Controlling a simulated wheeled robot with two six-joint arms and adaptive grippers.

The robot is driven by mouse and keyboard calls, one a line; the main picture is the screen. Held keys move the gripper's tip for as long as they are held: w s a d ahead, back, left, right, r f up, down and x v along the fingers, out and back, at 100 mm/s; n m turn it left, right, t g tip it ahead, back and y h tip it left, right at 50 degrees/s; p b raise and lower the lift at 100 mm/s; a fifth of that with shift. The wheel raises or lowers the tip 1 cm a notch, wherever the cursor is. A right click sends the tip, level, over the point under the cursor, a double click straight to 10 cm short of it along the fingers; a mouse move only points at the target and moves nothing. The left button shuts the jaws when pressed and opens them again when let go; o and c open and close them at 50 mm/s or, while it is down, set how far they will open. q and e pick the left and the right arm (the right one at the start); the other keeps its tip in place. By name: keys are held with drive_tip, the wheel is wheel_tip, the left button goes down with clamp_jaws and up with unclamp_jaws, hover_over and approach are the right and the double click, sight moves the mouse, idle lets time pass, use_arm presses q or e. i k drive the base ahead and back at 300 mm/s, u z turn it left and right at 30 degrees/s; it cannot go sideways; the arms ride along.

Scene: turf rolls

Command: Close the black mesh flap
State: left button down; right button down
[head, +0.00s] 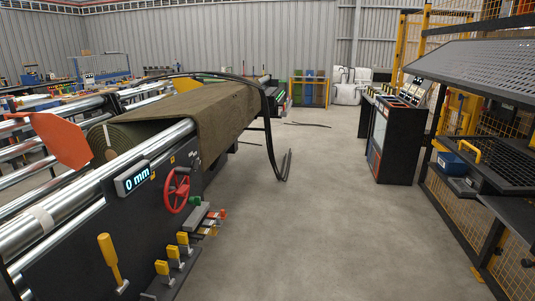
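A black mesh panel (503,158) with a yellow handle (470,150) is on the dark frame at the right, in the head view. It appears to lie out at a low slant, like an open flap. A second, larger dark perforated panel (480,68) slopes above it. I cannot tell for certain which of the two is the flap. A blue box (451,163) is beside and below the lower panel's handle. Neither of my grippers is in view.
A roller machine (130,230) with a turf roll (128,138), a red handwheel (176,190) and yellow levers fills the left. A dark cabinet (398,140) stands before the frame. Yellow mesh fencing (515,270) lines the right. The concrete floor (310,220) between is clear.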

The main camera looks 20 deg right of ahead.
sight(500, 184)
drive_tip(key=z, duration=0.35)
drive_tip(key=i, duration=1.3)
drive_tip(key=z, duration=1.6)
drive_tip(key=i, duration=1.25)
drive_tip(key=z, duration=0.85)
